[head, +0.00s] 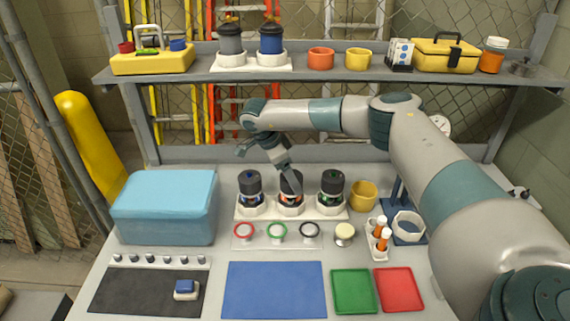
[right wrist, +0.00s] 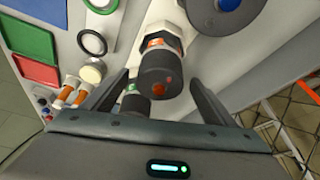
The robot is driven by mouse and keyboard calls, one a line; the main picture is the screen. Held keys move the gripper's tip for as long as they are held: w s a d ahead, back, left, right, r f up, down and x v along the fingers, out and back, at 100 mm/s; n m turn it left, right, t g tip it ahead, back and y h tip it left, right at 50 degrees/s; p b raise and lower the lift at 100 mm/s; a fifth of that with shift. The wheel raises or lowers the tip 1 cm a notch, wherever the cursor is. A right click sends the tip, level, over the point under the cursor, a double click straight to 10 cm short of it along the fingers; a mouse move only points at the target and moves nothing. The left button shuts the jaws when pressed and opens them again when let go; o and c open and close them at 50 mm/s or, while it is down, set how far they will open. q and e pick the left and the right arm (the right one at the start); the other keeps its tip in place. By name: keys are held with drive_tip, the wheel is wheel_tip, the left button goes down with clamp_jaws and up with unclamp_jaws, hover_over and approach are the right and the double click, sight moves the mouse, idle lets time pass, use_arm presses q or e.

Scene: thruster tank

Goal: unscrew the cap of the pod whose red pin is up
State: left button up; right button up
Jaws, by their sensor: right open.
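Three pods with dark caps stand in a white rack (head: 239,212): a left pod (head: 250,184) with blue inside, a middle pod (head: 290,201) with orange-red inside, and a right pod (head: 331,184) with green inside. My right gripper (head: 291,183) is above the middle pod and partly hides its cap. In the right wrist view, my right gripper (right wrist: 159,80) is open, with the middle pod's dark cap (right wrist: 155,80) between and beyond its fingers. A red spot, seemingly a pin, shows on this cap. The other caps' pins are too small to tell. My left gripper is out of view.
Red, green and black rings (head: 277,232) lie in front of the rack. A yellow cup (head: 363,194) and a holder of orange-filled vials (head: 379,241) stand right of it. A blue box (head: 163,208) is at left. The shelf (head: 205,76) runs above. The blue mat (head: 274,289) is clear.

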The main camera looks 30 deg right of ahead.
drive_tip(key=shift+d+f, duration=0.15)
drive_tip(key=shift+f, duration=0.25)
drive_tip(key=c, duration=1.1)
drive_tip(key=shift+o, duration=0.5)
drive_tip(key=shift+c, duration=0.4)
